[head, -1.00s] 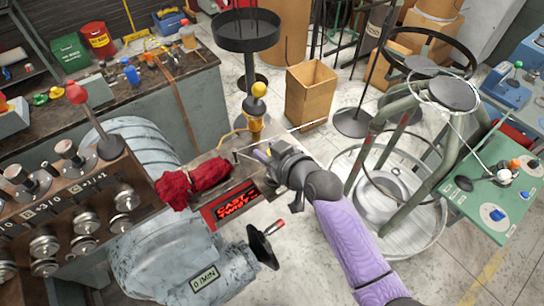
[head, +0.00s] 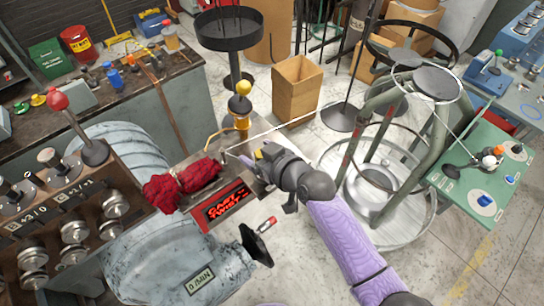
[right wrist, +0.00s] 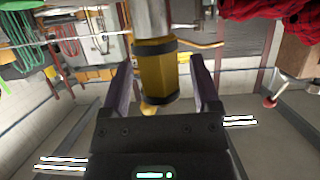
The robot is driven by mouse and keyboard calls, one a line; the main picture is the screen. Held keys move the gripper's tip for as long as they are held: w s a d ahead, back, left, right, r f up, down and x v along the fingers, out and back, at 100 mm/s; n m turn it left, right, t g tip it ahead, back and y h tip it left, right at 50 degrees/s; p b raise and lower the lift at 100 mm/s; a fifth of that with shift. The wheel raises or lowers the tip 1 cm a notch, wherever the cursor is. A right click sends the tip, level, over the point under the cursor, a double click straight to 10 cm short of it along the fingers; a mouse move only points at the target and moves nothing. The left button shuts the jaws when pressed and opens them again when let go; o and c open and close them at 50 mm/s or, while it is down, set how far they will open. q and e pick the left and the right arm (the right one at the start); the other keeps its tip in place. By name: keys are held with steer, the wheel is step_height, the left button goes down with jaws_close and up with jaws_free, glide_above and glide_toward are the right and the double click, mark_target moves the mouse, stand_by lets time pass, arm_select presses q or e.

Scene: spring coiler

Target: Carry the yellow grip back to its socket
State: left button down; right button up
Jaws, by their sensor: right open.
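The yellow grip (head: 242,121) stands upright beside the bench-top plate in the head view, with a yellow ball above it. In the right wrist view the yellow grip (right wrist: 157,75) has dark bands and joins a metal rod at the top of the picture. My right gripper (head: 258,157) is open, just right of and below the grip in the head view. In the wrist view the grip shows between the two fingers (right wrist: 163,85), with a gap on both sides. I cannot tell how deep it sits between them. My left gripper is not in view.
A red cloth (head: 182,183) lies left of the gripper, above a lit red sign (head: 225,203). A grey machine with a crank (head: 255,243) is below. A green-legged stand (head: 365,130) with a pale wire is at right. A cardboard box (head: 297,88) stands behind.

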steer(key=p+v, duration=0.2)
steer(key=v, duration=0.9)
steer(key=s+d+f+m+g+h, duration=0.1)
steer(key=s+d+f+h, duration=0.15)
steer(key=f, duration=0.45)
steer(key=s+d+f+m+g+h, duration=0.1)
steer(key=s+d+f+m+g, duration=0.15)
steer(key=f, duration=0.55)
steer(key=s+d+f+h, duration=0.2)
steer(key=d+f, duration=0.1)
steer(key=f, duration=0.4)
steer(key=s+d+f+g, duration=0.1)
steer(key=s+f+g, duration=0.1)
steer(key=s+f, duration=0.2)
steer(key=s+d+f+m+g+h, duration=0.1)
steer(key=s+f, duration=0.3)
steer(key=s, duration=0.7)
steer(key=s+d+f+g+h, duration=0.1)
steer(key=s+f+g, duration=0.2)
steer(key=s, duration=0.4)
steer(key=shift+s+f, duration=0.25)
steer(key=shift+f, duration=0.2)
steer(key=shift+d, duration=0.15)
